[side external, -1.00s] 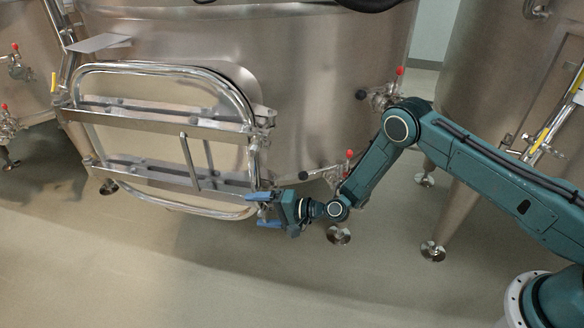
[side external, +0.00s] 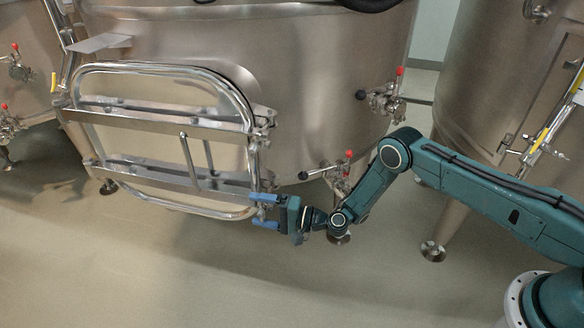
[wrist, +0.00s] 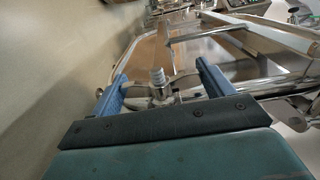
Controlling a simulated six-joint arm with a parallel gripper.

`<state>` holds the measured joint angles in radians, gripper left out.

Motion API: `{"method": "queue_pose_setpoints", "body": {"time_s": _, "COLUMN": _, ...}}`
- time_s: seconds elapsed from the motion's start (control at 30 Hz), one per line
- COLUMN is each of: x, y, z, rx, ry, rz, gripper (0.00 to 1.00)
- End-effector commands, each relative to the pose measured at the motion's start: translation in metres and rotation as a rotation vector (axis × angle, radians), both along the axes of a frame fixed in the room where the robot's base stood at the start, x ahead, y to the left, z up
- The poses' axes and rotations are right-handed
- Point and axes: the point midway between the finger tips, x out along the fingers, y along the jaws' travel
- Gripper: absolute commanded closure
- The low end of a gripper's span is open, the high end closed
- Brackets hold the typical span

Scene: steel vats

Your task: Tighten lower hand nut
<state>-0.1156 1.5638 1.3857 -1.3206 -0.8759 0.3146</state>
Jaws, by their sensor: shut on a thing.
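The steel vat (side external: 330,80) has a rounded rectangular manway door (side external: 165,68) with a tubular frame and two cross bars. The lower hand nut (wrist: 160,92) sits on a threaded stud at the lower right of the door; its wings spread sideways in the wrist view. My gripper (side external: 262,209) is at this corner, with one blue finger above the other. In the wrist view my gripper (wrist: 163,82) has a finger on each side of the nut and is shut on its wings. The nut is small and partly hidden in the side view.
An upper clamp (side external: 264,120) sits on the door's right edge. A lower valve with a red knob (side external: 347,156) stands close above my wrist, and another red-knobbed valve (side external: 385,98) is higher right. The floor (side external: 200,285) in front is clear.

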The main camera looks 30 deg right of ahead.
Motion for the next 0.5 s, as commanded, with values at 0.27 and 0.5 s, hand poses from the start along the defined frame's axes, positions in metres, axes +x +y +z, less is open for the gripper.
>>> {"method": "queue_pose_setpoints", "body": {"time_s": 0.27, "x": 0.0005, "y": -0.0004, "z": 0.0003, "rx": 0.0, "ry": 0.0, "rz": -0.001, "gripper": 0.0}}
{"method": "queue_pose_setpoints", "body": {"time_s": 0.5, "x": 0.0004, "y": 0.0001, "z": 0.0005, "rx": -0.004, "ry": 0.003, "rz": 0.0, "gripper": 0.0}}
